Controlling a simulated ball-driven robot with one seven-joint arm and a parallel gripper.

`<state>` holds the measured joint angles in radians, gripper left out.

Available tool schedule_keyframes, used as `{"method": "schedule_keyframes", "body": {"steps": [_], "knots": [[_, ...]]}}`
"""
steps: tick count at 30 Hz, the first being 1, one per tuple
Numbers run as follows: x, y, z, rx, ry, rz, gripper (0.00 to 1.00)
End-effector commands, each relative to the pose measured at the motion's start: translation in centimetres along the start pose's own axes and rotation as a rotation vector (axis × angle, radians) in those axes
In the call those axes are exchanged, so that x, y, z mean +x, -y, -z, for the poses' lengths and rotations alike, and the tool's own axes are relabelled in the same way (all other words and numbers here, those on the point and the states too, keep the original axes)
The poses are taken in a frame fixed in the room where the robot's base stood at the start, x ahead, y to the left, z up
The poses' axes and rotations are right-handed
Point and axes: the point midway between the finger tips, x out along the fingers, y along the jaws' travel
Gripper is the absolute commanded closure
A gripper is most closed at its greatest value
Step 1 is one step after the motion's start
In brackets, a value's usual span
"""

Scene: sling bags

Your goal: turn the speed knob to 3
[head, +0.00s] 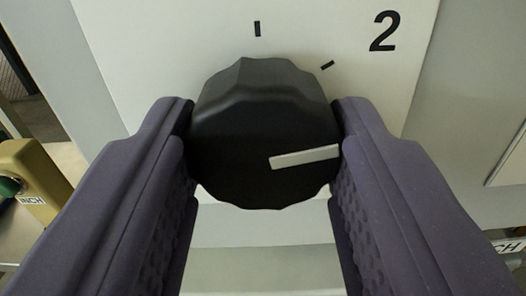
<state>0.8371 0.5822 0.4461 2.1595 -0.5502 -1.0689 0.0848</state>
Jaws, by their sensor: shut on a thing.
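The speed knob (255,110) is black with a scalloped rim and sits in the middle of the head view on a white dial plate (170,40). A white pointer line on its face points right and slightly up, past the tick nearest the numeral 2 (385,31). My gripper (263,140) is shut on the knob, with one purple finger on its left side and one on its right. No numeral 3 shows; the plate to the right and below is partly hidden by my fingers and the knob.
A tan box (36,180) with a green button and a label reading INCH stands at the left. Another label, partly cut off, shows at the lower right edge. Light grey panel surrounds the plate.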

Motion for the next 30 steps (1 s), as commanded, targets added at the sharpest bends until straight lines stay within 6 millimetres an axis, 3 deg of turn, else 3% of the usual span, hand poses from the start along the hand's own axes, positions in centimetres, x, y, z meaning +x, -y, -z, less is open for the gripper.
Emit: {"method": "schedule_keyframes", "body": {"steps": [18,30], "knots": [[-0.03,0.06,0.12,0.543,0.001,-0.001,0.85],[-0.02,0.10,0.02,0.712,0.002,-0.001,0.85]]}}
